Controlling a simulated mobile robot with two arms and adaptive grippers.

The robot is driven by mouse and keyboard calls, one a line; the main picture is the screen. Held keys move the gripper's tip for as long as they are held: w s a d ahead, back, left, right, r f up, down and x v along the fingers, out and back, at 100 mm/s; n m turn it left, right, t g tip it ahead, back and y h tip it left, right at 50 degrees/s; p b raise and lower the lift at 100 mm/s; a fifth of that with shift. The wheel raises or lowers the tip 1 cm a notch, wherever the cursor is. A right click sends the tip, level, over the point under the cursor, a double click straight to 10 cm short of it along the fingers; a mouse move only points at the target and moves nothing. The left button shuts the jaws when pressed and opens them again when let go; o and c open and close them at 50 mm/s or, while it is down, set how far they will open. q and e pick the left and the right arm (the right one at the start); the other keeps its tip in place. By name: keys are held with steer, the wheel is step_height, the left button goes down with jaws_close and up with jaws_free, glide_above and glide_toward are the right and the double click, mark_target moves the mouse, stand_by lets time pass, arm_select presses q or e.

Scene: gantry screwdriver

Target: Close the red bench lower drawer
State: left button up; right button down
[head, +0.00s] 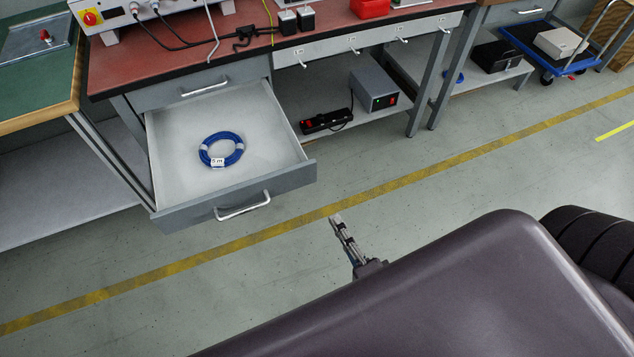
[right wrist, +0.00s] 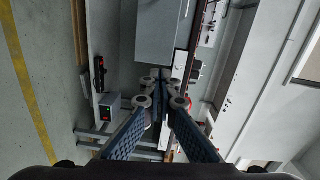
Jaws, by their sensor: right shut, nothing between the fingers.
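The red bench (head: 130,57) has a red top and a grey frame. Its lower drawer (head: 180,142) is pulled well out, with a grey front, a silver handle (head: 243,208) and a coil of blue cable (head: 221,149) inside. The upper drawer (head: 190,84) above it is shut. My right gripper (head: 335,218) is to the right of the drawer front and apart from it, over the floor. Its fingers are together and empty, and they also show in the right wrist view (right wrist: 162,75). My left gripper is not in view.
A black power strip (head: 326,121) and a grey power box (head: 374,82) sit on the bench's lower shelf. A green-topped bench (head: 40,75) stands at the left. A blue trolley (head: 560,62) is at the far right. The floor before the drawer is clear.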

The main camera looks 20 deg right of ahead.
steer(key=r+m, duration=0.1)
glide_toward(312, 164)
steer(key=shift+t+h, duration=0.3)
steer(key=w, duration=0.5)
steer(key=shift+w+f, duration=0.25)
steer(key=shift+f, duration=0.05)
steer(key=shift+w, duration=0.65)
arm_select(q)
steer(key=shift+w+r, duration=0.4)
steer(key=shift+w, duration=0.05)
arm_select(e)
steer(key=shift+w, duration=0.1)
steer(key=shift+w, duration=0.1)
